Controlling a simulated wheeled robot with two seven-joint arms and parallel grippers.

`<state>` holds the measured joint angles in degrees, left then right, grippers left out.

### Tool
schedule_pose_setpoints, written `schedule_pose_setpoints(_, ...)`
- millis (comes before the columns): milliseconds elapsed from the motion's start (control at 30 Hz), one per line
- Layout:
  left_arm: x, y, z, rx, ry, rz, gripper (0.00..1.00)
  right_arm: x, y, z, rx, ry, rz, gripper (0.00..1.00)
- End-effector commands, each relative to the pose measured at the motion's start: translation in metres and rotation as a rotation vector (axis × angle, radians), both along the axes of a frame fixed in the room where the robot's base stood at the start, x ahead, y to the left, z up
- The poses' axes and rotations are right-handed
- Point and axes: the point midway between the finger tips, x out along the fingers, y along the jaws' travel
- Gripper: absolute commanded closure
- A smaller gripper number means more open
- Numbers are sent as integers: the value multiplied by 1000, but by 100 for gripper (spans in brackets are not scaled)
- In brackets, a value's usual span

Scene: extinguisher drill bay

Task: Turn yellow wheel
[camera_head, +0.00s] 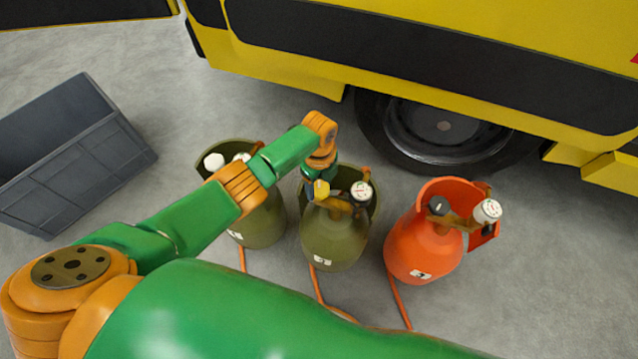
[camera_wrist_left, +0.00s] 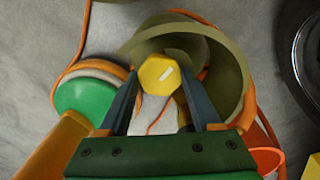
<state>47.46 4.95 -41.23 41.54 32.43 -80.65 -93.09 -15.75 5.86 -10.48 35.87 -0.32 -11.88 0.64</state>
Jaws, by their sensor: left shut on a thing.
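The yellow wheel (camera_head: 321,189) sits on top of the middle, olive-green cylinder (camera_head: 335,240). My left gripper (camera_head: 318,184) is over it in the head view. In the left wrist view the yellow wheel (camera_wrist_left: 159,75) lies between the two dark fingers of my left gripper (camera_wrist_left: 160,90), which is shut on it. The wheel shows a white mark on its face. A round white gauge (camera_head: 361,191) stands to the right of the wheel. The cylinder's collar partly surrounds the top. My right gripper is not in view.
An orange cylinder (camera_head: 422,248) with a dark wheel (camera_head: 438,205) stands right. A grey crate (camera_head: 75,165) is at far left. A yellow vehicle (camera_head: 450,60) stands behind.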

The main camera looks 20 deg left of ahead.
Motion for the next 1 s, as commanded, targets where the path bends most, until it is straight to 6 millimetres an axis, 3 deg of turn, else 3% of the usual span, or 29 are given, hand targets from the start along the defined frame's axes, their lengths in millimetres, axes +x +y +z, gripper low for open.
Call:
schedule_pose_setpoints(500,1,-1,1,-4,-3,-329,91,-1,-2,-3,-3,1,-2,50)
schedule_pose_setpoints(1000,0,-1,1,-3,-2,-398,90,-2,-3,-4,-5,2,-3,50)
